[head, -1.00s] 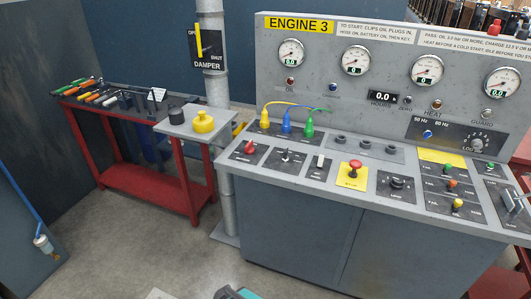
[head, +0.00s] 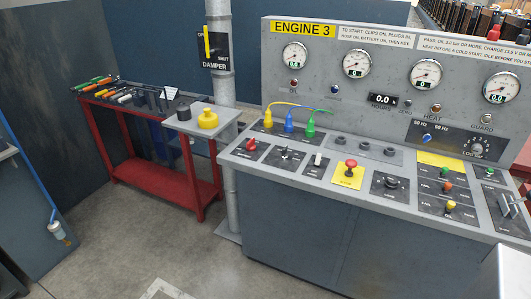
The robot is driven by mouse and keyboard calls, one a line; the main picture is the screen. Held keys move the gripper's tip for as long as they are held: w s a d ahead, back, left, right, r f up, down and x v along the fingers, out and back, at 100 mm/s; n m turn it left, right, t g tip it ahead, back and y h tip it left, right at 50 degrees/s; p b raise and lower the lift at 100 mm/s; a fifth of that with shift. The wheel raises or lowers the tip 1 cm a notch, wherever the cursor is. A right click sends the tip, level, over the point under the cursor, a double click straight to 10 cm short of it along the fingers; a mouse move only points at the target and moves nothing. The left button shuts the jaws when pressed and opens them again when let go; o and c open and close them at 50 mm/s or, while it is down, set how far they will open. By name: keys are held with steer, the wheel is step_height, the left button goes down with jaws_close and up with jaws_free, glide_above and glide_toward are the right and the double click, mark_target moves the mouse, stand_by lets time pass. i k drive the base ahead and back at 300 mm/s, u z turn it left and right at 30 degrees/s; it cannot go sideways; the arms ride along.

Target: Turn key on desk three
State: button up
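Desk three is the grey control desk (head: 290,229) with the yellow "ENGINE 3" sign (head: 303,30) on its upright panel. Its sloped top carries a red knob (head: 251,144), a small switch (head: 285,153), a white lever (head: 318,160), a red mushroom button (head: 350,165) on a yellow plate and a black rotary knob (head: 391,182). The labels are too small to read, so I cannot tell which control is the key. Yellow, blue and green plugs (head: 289,122) with leads stand at the back left of the top. My gripper is not in view.
A red tool bench (head: 165,188) with several tools stands left of the desk. A small grey shelf (head: 221,131) holds a yellow knob-like object (head: 208,118). A grey pipe (head: 231,180) rises beside it. Concrete floor (head: 200,265) is clear in front. A pale shape cuts off the lower right corner.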

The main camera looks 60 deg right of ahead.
mark_target(284, 156)
steer(key=z, duration=0.85)
steer(key=i, duration=0.25)
steer(key=u, duration=1)
steer(key=k, duration=0.15)
steer(key=z, duration=2.15)
